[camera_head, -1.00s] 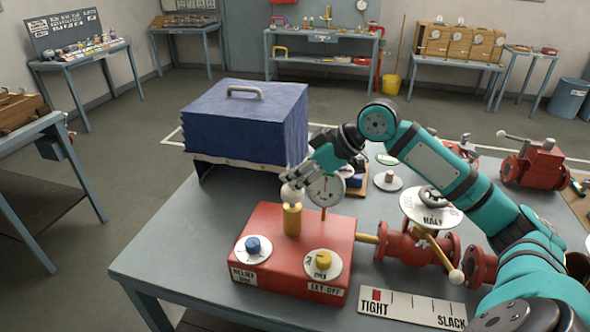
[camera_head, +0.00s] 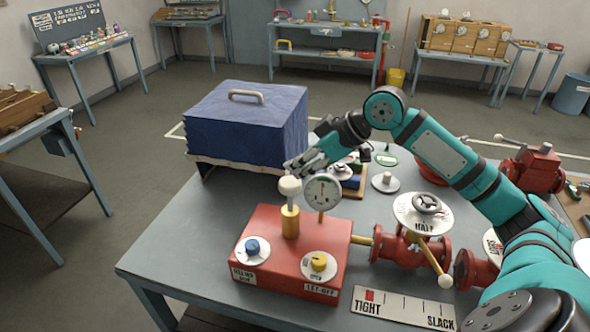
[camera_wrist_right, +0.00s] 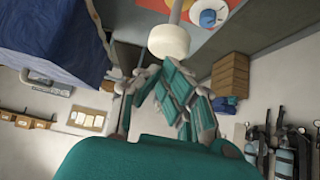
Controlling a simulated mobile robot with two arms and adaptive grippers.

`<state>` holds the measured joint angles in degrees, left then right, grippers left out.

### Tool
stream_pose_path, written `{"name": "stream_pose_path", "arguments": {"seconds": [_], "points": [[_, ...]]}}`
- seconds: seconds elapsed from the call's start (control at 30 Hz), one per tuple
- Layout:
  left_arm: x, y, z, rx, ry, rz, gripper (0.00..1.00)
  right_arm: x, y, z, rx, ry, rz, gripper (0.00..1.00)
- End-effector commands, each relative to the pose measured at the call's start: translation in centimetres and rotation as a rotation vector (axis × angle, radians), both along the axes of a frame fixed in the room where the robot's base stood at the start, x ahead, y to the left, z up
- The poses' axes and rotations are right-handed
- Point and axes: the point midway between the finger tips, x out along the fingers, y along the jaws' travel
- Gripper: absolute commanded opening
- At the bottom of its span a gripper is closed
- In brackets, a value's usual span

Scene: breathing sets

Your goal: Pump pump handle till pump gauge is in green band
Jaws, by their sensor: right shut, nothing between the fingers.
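The red pump box (camera_head: 285,262) stands on the table. Its pump handle is a pale round knob (camera_head: 290,186) on a thin rod, raised above a brass collar (camera_head: 290,222). The white pump gauge (camera_head: 322,192) stands behind it; its needle is too small to read and I cannot make out a green band. My right gripper (camera_head: 291,166) is shut and empty, its fingertips just above the knob. In the right wrist view the knob (camera_wrist_right: 169,41) is just beyond the fingers (camera_wrist_right: 165,88); I cannot tell if they touch. My left gripper is not in view.
A blue covered box (camera_head: 245,125) stands behind the pump to the left. A blue knob (camera_head: 252,247) and a yellow knob (camera_head: 319,262) sit on the pump box. Red pipework with a valve wheel (camera_head: 428,203) and a Tight/Slack scale (camera_head: 404,309) lie to the right.

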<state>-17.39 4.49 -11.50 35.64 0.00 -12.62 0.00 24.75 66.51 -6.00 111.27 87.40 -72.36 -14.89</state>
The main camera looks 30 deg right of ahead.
Motion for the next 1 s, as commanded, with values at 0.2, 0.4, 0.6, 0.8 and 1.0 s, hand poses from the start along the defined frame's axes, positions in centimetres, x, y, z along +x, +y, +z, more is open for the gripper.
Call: {"name": "stream_pose_path", "arguments": {"seconds": [0.2,0.4,0.6,0.8,1.0], "points": [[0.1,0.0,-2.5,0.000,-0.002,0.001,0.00,-2.2,-1.9,2.2,-0.003,-0.002,-0.002,0.00],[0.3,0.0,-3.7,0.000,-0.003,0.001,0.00,-3.8,-3.2,4.5,0.000,-0.002,-0.001,0.00],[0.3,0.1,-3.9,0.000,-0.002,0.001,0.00,-4.4,-3.6,5.5,0.001,-0.002,0.001,0.00],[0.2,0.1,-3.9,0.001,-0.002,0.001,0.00,-4.4,-3.6,5.6,0.002,-0.001,0.002,0.00],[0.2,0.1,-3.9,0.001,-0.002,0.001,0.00,-4.4,-3.6,5.6,0.001,-0.002,0.001,0.00]]}}
